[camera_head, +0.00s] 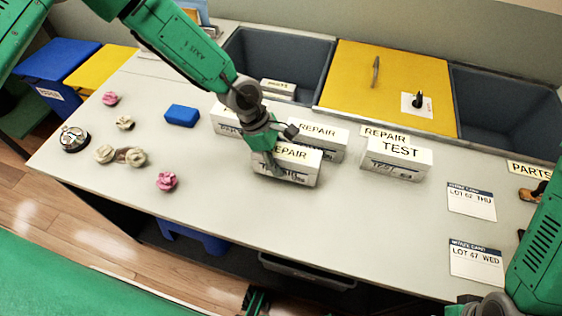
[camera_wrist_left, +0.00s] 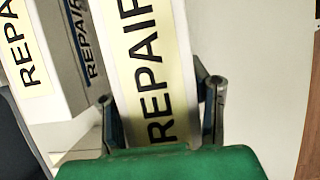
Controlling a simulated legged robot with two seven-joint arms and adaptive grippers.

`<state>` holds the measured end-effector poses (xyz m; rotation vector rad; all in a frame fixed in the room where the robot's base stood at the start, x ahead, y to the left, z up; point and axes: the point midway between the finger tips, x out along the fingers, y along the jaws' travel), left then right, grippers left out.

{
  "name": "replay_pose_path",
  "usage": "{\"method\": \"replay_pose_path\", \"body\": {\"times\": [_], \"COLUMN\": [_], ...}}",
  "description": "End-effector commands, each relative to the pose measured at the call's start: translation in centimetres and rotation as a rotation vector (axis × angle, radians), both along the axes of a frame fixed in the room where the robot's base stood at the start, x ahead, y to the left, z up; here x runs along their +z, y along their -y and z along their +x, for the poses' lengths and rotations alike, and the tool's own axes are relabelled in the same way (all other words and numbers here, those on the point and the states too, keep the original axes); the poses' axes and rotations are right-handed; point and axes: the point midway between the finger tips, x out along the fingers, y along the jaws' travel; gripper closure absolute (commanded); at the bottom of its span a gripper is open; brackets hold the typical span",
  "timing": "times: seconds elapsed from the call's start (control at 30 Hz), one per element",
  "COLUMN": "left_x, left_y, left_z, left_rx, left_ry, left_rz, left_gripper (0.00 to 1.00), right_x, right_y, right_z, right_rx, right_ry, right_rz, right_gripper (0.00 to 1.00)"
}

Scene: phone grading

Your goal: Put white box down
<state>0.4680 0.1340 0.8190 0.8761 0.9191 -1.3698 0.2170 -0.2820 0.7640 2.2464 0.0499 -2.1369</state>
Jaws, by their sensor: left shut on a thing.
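My left gripper (camera_head: 268,160) is shut on a white box (camera_head: 301,170) with a yellow REPAIR label. The left wrist view shows the fingers on both sides of the same box (camera_wrist_left: 150,60). The box is at or just above the grey table; I cannot tell whether it touches. Behind it is another white REPAIR box (camera_head: 328,146), partly hidden; one more white box (camera_head: 225,122) is mostly behind my left arm. A dark and green part at the bottom edge looks like my right gripper (camera_head: 256,302); its fingers are unclear.
A white TEST box (camera_head: 398,160) stands right of the REPAIR boxes. Two lot cards (camera_head: 470,201) lie farther right. Grey bins (camera_head: 283,45) and a yellow panel (camera_head: 345,75) line the back. A blue block (camera_head: 182,115) and pink crumpled pieces (camera_head: 167,181) lie left. The front middle table is clear.

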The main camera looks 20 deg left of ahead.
Motion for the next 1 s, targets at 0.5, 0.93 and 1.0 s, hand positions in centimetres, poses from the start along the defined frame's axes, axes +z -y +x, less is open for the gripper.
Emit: {"method": "replay_pose_path", "body": {"times": [0.5,0.93,1.0], "left_x": [-1.6,-0.5,0.6], "left_y": [0.0,-0.4,-0.9], "left_z": [0.0,0.1,0.1], "left_rx": [0.000,0.000,0.002], "left_ry": [0.000,0.001,0.002], "left_rz": [0.000,-0.001,-0.002], "left_gripper": [0.36,0.36,0.36], "right_x": [-0.1,0.0,0.0], "right_y": [0.0,0.0,0.0], "right_z": [0.0,0.0,0.0], "right_rx": [0.000,0.000,0.000], "right_ry": [0.000,0.000,0.000], "right_rz": [0.000,0.000,0.000], "right_gripper": [1.00,1.00,1.00]}}
